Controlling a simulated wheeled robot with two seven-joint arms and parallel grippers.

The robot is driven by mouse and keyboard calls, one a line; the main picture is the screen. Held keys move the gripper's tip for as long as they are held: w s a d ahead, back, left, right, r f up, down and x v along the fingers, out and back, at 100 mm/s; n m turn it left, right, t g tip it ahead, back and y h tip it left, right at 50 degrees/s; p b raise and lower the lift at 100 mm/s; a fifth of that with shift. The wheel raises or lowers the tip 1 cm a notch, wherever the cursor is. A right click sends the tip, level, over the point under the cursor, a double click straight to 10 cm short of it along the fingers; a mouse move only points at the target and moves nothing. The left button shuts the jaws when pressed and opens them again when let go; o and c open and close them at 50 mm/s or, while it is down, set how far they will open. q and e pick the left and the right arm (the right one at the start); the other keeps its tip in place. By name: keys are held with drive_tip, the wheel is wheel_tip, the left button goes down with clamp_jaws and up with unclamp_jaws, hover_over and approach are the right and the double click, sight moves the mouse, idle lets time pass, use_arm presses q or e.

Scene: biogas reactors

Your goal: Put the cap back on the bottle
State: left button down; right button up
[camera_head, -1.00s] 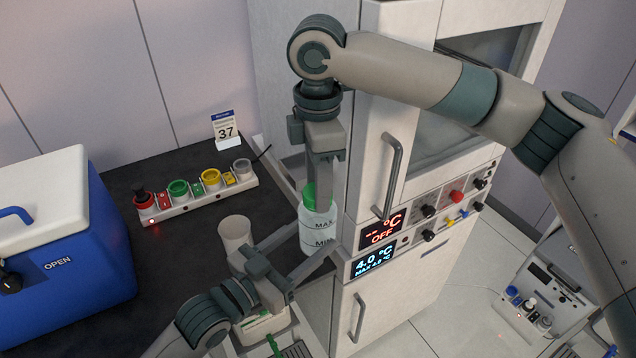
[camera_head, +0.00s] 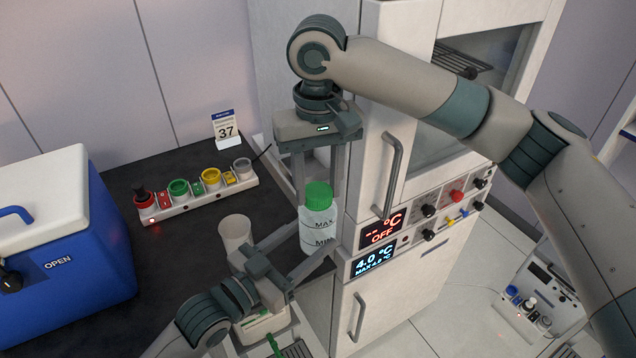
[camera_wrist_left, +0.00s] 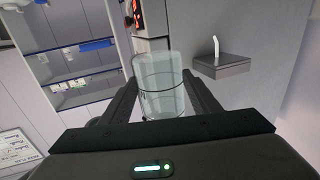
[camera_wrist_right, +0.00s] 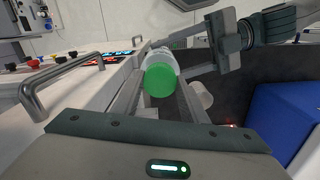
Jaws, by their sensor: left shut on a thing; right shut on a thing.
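The bottle (camera_head: 318,229) is translucent white with MAX and MIN marks and stands upright in the head view. Its green cap (camera_head: 319,194) sits on top of its mouth; whether it is fully tight I cannot tell. My left gripper (camera_head: 311,248) is shut around the bottle's body from the lower left. The left wrist view shows the bottle (camera_wrist_left: 160,85) between the two fingers. My right gripper (camera_head: 320,186) points down from above, shut on the cap with one finger on each side. The right wrist view shows the cap (camera_wrist_right: 160,79) between its fingers.
A white cabinet (camera_head: 385,290) with handles and displays stands close right of the bottle. A white cup (camera_head: 235,232) is left of it on the dark worktop (camera_head: 185,255).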

drive_tip(key=shift+w+m, duration=0.1)
drive_tip(key=shift+m, duration=1)
drive_tip(key=o, duration=1.2)
drive_tip(key=shift+r, duration=0.1)
drive_tip(key=shift+r, duration=2.2)
drive_tip(key=shift+c, duration=0.5)
